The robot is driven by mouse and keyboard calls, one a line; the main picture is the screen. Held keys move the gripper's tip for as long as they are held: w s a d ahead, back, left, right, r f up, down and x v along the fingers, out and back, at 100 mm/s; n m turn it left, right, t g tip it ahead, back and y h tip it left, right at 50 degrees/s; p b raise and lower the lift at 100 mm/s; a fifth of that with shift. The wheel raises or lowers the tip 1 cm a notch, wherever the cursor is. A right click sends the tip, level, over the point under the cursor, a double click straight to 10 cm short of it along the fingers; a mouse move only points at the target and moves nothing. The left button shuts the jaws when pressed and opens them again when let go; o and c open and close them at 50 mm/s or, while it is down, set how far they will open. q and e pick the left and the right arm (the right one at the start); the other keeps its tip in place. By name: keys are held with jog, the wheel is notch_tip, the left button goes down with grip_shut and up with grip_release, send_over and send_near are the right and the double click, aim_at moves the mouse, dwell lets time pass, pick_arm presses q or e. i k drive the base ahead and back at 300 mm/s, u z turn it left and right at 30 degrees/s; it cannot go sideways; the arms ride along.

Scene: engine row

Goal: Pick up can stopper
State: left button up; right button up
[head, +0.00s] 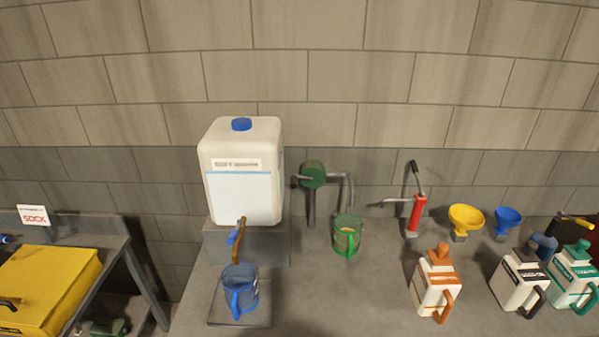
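Three white cans stand on the grey bench at the right. The nearest one (436,287) has an orange handle and an orange stopper (443,250) on top. The second can (518,283) has a black handle and a dark stopper (531,246). The third can (571,277) has a green handle and a green stopper (582,245), partly cut by the right edge. I cannot tell which stopper is meant. All three stoppers appear seated on their cans. Neither of my grippers shows in the head view.
A white tank (242,182) with a tap stands on a grey block, above a blue jug (236,290). A green jug (347,236), a green pump (313,175), a red hand pump (416,212), and yellow (465,218) and blue (507,221) funnels stand behind. The bench's middle front is clear.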

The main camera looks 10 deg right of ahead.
aim_at(439, 256)
jog(key=z, duration=1.45)
